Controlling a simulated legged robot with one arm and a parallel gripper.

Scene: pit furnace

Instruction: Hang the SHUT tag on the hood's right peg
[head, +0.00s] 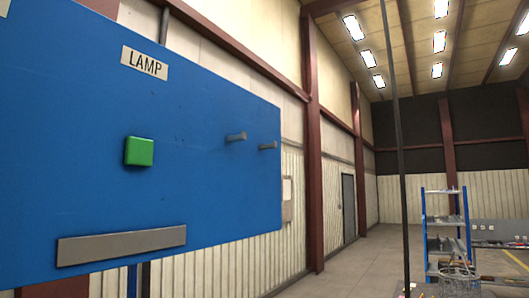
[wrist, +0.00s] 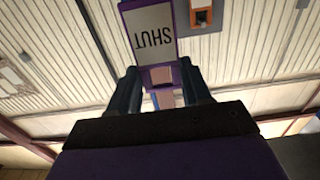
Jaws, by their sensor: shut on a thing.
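The SHUT tag (wrist: 151,35) is a white plate with black letters and a purple border, upside down in the wrist view. My gripper (wrist: 160,72) is shut on the tag's lower part, between its two dark fingers. The tag sticks out beyond the fingertips. Neither my gripper nor the tag shows in the head view. The blue hood (head: 205,100) fills the left of the head view. It carries a left peg (head: 236,137) and a right peg (head: 268,146), both grey and bare, near its right edge.
The hood also bears a LAMP plate (head: 144,63), a green button (head: 139,152) and a grey bar (head: 122,245). A thin dark pole (head: 399,140) stands right of it. A blue shelf rack (head: 445,230) is farther back. Open floor (head: 345,268) lies between.

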